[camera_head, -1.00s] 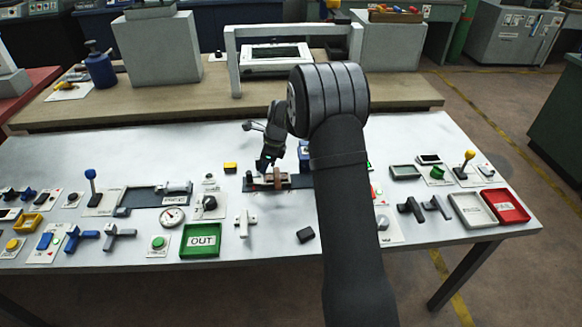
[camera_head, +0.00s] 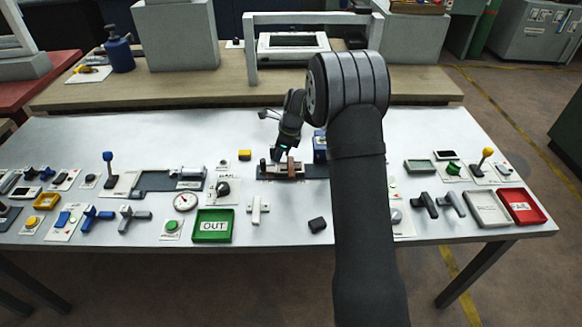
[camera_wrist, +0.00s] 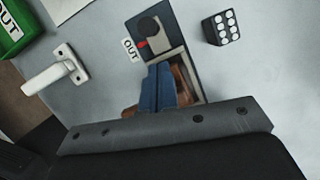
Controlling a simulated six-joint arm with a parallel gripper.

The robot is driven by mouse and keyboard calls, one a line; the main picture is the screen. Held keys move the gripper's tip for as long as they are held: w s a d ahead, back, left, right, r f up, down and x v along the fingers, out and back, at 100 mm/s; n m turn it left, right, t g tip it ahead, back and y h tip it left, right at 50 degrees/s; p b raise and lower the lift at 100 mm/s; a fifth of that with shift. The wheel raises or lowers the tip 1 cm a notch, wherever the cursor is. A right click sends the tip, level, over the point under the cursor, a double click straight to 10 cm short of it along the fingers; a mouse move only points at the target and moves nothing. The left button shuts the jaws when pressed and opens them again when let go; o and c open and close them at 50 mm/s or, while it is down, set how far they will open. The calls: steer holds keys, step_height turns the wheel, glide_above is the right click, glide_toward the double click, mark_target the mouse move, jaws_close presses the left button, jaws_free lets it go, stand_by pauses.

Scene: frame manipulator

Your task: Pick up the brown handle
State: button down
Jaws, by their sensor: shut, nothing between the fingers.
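The brown handle (camera_head: 291,168) stands on a dark fixture plate (camera_head: 262,173) near the middle of the white table. My gripper (camera_head: 276,157) is just left of the handle in the head view, low over the fixture. In the wrist view the two blue fingers of my gripper (camera_wrist: 160,82) lie side by side, shut with nothing between them. Brown parts of the handle (camera_wrist: 183,88) show beside and partly behind the fingers. The rest of it is hidden by the fingers and the gripper body, and I cannot tell whether they touch.
A dark block with white dots (camera_wrist: 221,28) lies near the fixture. A white T-shaped handle (camera_head: 258,208) and a green OUT tray (camera_head: 213,226) are in front. A small yellow block (camera_head: 244,155) and a blue block (camera_head: 320,146) stand close by.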

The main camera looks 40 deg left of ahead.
jaws_free()
steer(key=d+r+n+t+h, duration=0.2)
steer(key=d+r+h, duration=0.15)
steer(key=r, duration=1.05)
glide_toward(291, 166)
steer(key=shift+y, duration=0.35)
steer(key=f, duration=0.5)
steer(key=shift+w+d+f, duration=0.15)
steer(key=shift+w+d, duration=0.05)
steer(key=shift+w, duration=0.05)
steer(key=shift+s+f, duration=0.2)
steer(key=shift+f, duration=2.5)
